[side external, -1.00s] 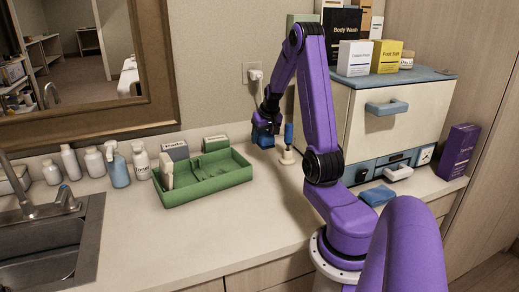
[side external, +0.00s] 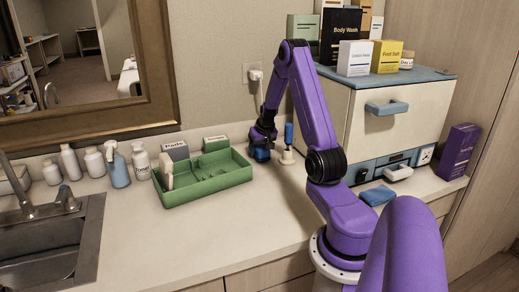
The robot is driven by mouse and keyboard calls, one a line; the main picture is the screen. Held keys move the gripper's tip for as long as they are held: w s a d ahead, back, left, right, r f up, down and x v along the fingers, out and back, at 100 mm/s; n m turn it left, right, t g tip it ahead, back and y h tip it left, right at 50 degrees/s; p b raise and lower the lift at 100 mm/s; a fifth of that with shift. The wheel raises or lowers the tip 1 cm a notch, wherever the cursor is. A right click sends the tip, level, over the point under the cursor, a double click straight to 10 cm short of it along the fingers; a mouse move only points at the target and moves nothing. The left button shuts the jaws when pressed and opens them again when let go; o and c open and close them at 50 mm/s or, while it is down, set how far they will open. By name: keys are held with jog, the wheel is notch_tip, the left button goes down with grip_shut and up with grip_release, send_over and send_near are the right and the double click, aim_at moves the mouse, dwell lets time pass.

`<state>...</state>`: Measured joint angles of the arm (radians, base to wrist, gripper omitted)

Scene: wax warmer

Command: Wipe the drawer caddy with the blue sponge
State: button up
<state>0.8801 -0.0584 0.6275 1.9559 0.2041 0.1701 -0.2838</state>
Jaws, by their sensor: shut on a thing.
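The green drawer caddy (side external: 205,192) is a low tray with dividers, lying on the counter left of my arm. A cream upright item (side external: 166,170) stands at its left end. My gripper (side external: 262,149) points down just beyond the caddy's right end, apart from it. It is shut on the blue sponge (side external: 261,155), which shows as a small dark blue block low over the counter. I cannot tell if the sponge touches the counter. The fingers are small and partly hidden.
A blue-handled tool on a white base (side external: 287,152) stands close right of my gripper. Boxes (side external: 175,150) stand behind the caddy, bottles (side external: 118,170) to its left. A white cabinet (side external: 385,125) and folded blue cloth (side external: 377,195) are right. The front counter is clear.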

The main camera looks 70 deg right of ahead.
jog(key=shift+f, duration=0.45)
jog(key=o, duration=0.9)
jog(key=shift+o, duration=0.2)
